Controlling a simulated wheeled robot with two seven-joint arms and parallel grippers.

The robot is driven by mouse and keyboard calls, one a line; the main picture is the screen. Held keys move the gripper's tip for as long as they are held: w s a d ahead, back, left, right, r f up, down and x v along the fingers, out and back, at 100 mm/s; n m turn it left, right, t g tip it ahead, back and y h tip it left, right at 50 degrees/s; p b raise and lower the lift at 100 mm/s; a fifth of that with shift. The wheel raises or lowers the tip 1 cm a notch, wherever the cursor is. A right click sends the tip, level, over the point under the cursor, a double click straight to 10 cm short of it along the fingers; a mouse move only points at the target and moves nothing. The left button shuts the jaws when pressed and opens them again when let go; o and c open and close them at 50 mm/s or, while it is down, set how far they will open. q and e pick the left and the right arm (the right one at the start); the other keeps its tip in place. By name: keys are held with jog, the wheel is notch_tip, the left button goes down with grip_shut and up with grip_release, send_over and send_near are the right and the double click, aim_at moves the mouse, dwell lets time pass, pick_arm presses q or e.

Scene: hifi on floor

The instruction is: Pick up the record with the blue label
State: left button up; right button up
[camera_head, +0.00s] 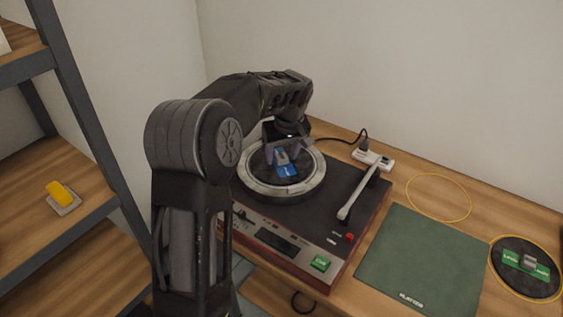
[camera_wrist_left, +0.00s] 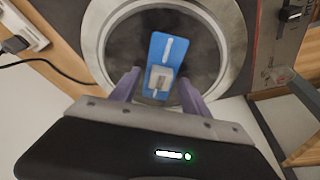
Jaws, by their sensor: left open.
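The record with the blue label (camera_head: 287,169) lies on the round platter of the turntable (camera_head: 310,230). Its blue label strip with a small grey block handle (camera_wrist_left: 161,78) shows in the left wrist view. My left gripper (camera_head: 281,150) is above the record, pointing down. In the left wrist view the open fingers (camera_wrist_left: 160,88) stand either side of the grey handle, apart from each other. I cannot tell how close they are to it in height. My right gripper is not in view.
A record with a green label (camera_head: 526,262) lies in a yellow ring at the right. A green mat (camera_head: 424,262) and an empty yellow ring (camera_head: 438,197) are beside the turntable. The tonearm (camera_head: 358,199) is right of the platter. A power strip (camera_head: 373,160) is behind; a shelf (camera_head: 75,190) stands left.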

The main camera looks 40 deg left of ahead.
pick_arm(q)
jog(key=shift+c, duration=0.2)
grip_shut()
dwell(0.3)
